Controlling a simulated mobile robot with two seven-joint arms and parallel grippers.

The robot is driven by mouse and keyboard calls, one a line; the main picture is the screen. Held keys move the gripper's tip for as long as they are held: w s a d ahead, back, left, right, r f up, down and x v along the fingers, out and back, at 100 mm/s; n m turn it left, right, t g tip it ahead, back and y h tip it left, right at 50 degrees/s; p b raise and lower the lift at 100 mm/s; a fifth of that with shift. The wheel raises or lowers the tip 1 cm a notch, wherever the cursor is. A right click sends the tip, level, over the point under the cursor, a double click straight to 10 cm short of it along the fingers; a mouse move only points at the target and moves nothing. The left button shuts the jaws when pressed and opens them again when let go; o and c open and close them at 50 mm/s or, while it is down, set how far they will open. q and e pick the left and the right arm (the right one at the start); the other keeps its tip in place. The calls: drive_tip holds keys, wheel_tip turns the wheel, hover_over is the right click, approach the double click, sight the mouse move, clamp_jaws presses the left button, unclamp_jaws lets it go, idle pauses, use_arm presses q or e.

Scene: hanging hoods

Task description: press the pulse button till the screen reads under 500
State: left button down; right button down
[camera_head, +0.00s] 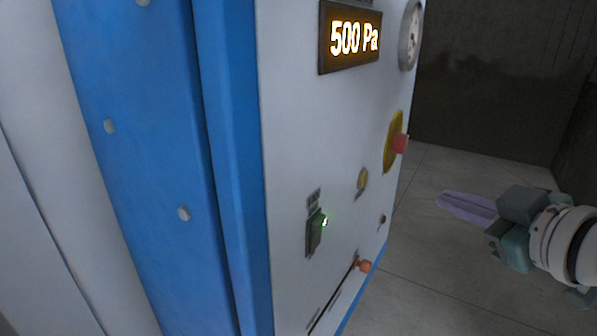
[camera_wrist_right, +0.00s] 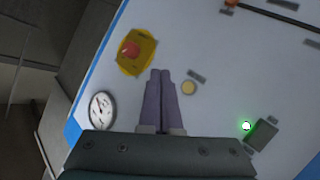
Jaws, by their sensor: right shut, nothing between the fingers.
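The screen (camera_head: 350,38) on the white panel (camera_head: 290,130) reads "500 Pa" in glowing digits. A small round yellow button (camera_head: 362,180) sits below it, under a tag too small to read; I take it for the pulse button. It also shows in the right wrist view (camera_wrist_right: 189,88), just right of the fingers. My right gripper (camera_head: 441,201) is shut and empty, to the right of the panel in the head view. Its purple fingers also show in the wrist view (camera_wrist_right: 161,73), pointing between the yellow button and the red knob, apart from the button. My left gripper is not in view.
A red mushroom knob (camera_head: 401,144) on a yellow plate is near the panel's right edge. A dial gauge (camera_head: 410,36) is above it. A dark switch (camera_head: 314,232) with a lit green lamp and an orange slider knob (camera_head: 365,266) are lower. Floor right of the panel is clear.

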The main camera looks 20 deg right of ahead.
sight(364, 179)
drive_tip(key=w+a, duration=0.5)
drive_tip(key=w, duration=0.1)
drive_tip(key=shift+w+a, duration=0.3)
drive_tip(key=shift+a, duration=0.1)
idle(0.8)
idle(0.8)
idle(0.3)
drive_tip(key=shift+w+a, duration=0.25)
drive_tip(key=shift+w, duration=0.1)
idle(0.3)
